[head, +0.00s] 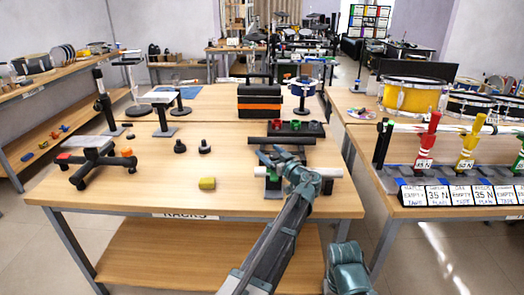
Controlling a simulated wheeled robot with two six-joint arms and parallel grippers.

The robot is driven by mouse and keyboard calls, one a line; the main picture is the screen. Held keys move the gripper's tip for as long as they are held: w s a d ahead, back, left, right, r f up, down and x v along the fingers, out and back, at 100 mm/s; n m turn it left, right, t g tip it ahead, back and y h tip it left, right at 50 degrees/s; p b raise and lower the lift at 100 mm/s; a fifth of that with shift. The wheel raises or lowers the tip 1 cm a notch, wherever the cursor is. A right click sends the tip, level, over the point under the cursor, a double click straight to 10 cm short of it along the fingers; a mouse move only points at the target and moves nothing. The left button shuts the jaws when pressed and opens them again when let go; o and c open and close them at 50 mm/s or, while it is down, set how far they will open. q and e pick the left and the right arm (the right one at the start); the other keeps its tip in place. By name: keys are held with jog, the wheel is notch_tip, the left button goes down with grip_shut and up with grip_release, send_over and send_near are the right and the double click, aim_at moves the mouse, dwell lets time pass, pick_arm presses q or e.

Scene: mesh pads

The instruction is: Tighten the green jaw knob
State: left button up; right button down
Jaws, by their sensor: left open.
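A dark clamp stand (272,190) holds a white horizontal bar (328,172) near the right front of the wooden bench (130,190). A small green part (272,175), which looks like the green jaw knob, shows at the clamp just left of my gripper. My left gripper (278,158) is open over the clamp, close to the bar and the knob. The gripper partly hides the clamp; I cannot tell whether it touches the knob. My right gripper is not in view; only a teal part of my arm shows at the lower edge.
A dark tray (295,128) with red and green pieces and a black rod (281,141) lie behind the clamp. A rack with labelled cards (450,195) stands on the right bench. The bench's front left is clear.

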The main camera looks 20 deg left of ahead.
pick_arm(q)
jog(key=shift+c, duration=0.2)
grip_shut()
dwell(0.3)
